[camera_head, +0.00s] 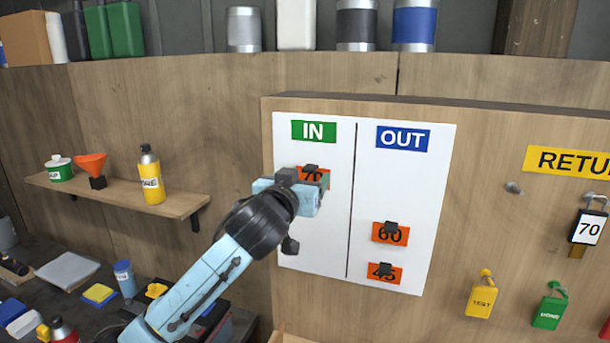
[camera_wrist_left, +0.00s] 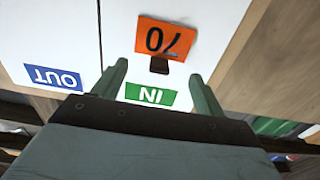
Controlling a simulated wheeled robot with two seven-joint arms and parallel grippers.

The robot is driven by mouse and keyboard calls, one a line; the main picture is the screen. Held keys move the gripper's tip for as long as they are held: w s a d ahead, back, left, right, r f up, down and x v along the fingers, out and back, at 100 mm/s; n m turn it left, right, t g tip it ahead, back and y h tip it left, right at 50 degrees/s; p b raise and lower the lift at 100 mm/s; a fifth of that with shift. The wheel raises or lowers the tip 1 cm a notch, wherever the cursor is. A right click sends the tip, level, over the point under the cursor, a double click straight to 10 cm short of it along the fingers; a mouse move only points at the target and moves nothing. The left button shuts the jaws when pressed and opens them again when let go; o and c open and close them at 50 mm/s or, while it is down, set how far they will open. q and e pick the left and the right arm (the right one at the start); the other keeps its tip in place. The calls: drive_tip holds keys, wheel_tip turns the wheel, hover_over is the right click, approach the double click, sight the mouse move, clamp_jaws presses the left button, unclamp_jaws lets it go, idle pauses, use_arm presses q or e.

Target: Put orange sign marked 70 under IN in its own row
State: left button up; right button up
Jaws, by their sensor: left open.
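The orange sign marked 70 (camera_head: 312,174) lies flat against the white board (camera_head: 341,240), below the green IN label (camera_head: 313,131) in the left column. It has a dark knob at its top edge. My left gripper (camera_head: 318,184) is in front of the sign and hides part of it. In the left wrist view, where the board appears upside down, the sign (camera_wrist_left: 168,36) is beyond the open fingers (camera_wrist_left: 159,72), with its knob between the fingertips. The fingers look clear of it, with nothing between them held. My right gripper is not in view.
Under the blue OUT label (camera_head: 402,138), orange signs 60 (camera_head: 390,235) and 45 (camera_head: 384,274) hang lower in the right column.

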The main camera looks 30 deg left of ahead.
use_arm(q)
drive_tip(key=v, duration=0.4)
drive_tip(key=shift+s+p, duration=0.2)
drive_tip(key=shift+p, duration=0.1)
